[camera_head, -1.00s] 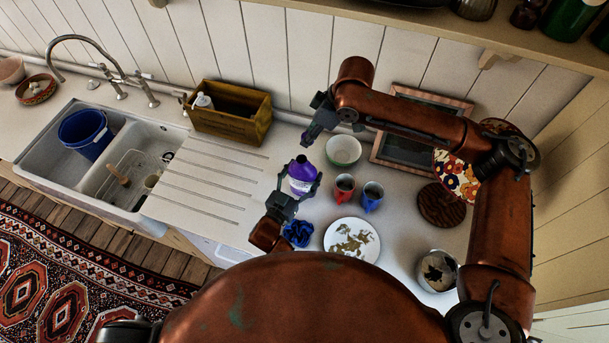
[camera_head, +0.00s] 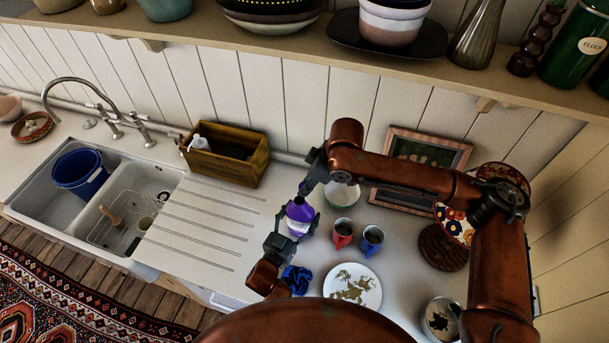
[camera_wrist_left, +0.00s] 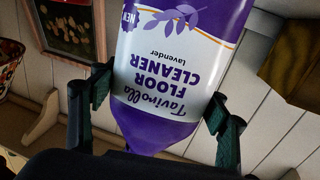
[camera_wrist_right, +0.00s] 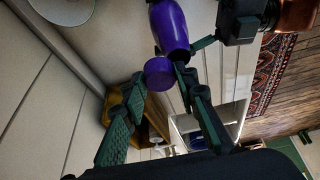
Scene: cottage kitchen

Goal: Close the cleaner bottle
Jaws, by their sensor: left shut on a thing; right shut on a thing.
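The purple cleaner bottle (camera_head: 299,218), with a white label, is upright over the counter left of the mugs. My left gripper (camera_head: 290,226) is shut around its body; the label fills the left wrist view (camera_wrist_left: 170,70). My right gripper (camera_head: 311,184) is above the bottle, shut on the purple cap (camera_wrist_right: 158,73). In the right wrist view, the cap is at the fingertips, close to the top end of the bottle (camera_wrist_right: 172,28) and slightly to one side. I cannot tell whether they touch. The bottle's mouth is hidden.
A red mug (camera_head: 342,232) and a blue mug (camera_head: 371,240) stand close right of the bottle. A bowl (camera_head: 341,193) is behind, partly hidden by my right arm. A dirty plate (camera_head: 353,288) and a blue cloth (camera_head: 297,279) are in front. The ribbed drainboard (camera_head: 205,222) is clear.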

